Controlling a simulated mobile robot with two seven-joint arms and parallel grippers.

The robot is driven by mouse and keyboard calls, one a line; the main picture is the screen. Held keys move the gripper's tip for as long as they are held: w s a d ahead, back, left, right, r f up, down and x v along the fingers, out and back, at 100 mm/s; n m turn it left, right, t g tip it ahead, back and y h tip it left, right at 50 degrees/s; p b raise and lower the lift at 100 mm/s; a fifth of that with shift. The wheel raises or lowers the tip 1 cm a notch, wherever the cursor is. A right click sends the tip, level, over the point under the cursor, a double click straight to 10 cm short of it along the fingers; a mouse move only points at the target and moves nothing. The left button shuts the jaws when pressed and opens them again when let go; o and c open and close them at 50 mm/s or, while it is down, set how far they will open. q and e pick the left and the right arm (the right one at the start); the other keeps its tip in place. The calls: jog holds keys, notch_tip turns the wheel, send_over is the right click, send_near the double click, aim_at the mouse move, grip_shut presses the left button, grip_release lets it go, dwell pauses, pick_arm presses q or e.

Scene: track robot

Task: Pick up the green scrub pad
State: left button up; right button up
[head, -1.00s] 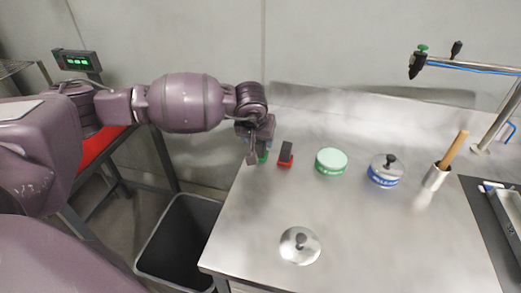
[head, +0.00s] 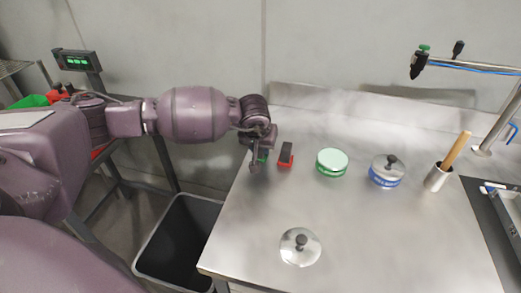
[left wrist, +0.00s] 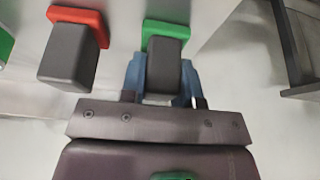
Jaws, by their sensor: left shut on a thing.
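The green scrub pad (left wrist: 166,28) has a dark grey block handle (left wrist: 164,72). In the left wrist view my left gripper (left wrist: 163,82) has its blue fingers on both sides of that handle, shut on it. In the head view the pad (head: 263,156) shows only as a small green patch, mostly hidden by my left gripper (head: 257,161) near the table's left edge. I cannot tell whether the pad touches the table. My right gripper is in neither view.
A red scrub pad (head: 285,156) with a dark handle stands just right of the gripper. Farther right are a green-banded tub (head: 332,162), a blue-banded lidded tub (head: 386,171) and a metal cup (head: 437,178). A loose lid (head: 300,246) lies in front. A bin (head: 160,255) stands left.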

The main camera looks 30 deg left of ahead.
pick_arm(q)
notch_tip(320, 180, up, 20)
jog(key=p, duration=0.1)
dwell(0.5)
